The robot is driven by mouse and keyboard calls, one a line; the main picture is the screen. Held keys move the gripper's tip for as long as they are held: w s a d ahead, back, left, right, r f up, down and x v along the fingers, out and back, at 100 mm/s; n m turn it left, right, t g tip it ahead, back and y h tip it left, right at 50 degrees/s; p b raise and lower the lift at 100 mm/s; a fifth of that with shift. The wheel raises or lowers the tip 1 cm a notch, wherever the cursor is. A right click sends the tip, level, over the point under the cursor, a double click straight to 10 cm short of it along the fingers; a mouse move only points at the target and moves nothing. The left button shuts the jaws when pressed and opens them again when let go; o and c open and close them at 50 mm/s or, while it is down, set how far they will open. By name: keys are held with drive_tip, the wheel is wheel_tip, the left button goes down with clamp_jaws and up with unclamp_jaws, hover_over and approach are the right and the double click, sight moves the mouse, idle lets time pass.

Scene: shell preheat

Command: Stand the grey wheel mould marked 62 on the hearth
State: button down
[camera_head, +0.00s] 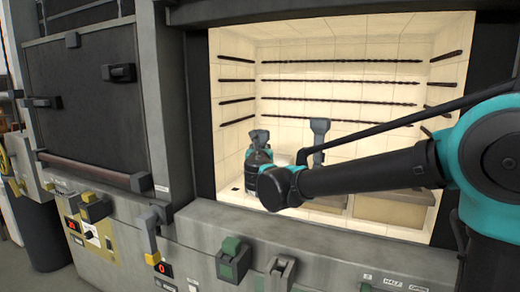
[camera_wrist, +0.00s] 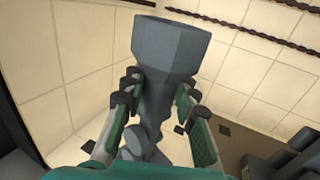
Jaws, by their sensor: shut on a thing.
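My arm reaches into the lit furnace chamber. My gripper (camera_wrist: 158,97) is shut on a grey mould (camera_wrist: 170,45) with a wide faceted cup and a narrower stem between the fingers. In the head view my gripper (camera_head: 260,160) is at the chamber's left side, with the grey top of the held mould (camera_head: 259,137) just above it. No number 62 is readable. The hearth (camera_head: 232,192) is the pale chamber floor; my gripper and arm hide part of it. I cannot tell whether the mould's base touches it.
A second grey mould (camera_head: 320,128) stands upright to the right, partly behind my arm. Pale blocks (camera_head: 390,212) lie at the chamber's right. Dark twisted heating rods (camera_head: 340,82) line the walls. The furnace sill (camera_head: 300,228) and a left door post (camera_head: 178,95) bound the opening.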

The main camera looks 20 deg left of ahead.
drive_tip(key=c, duration=1.2)
unclamp_jaws()
drive_tip(key=shift+f, duration=0.1)
drive_tip(key=v, duration=1.2)
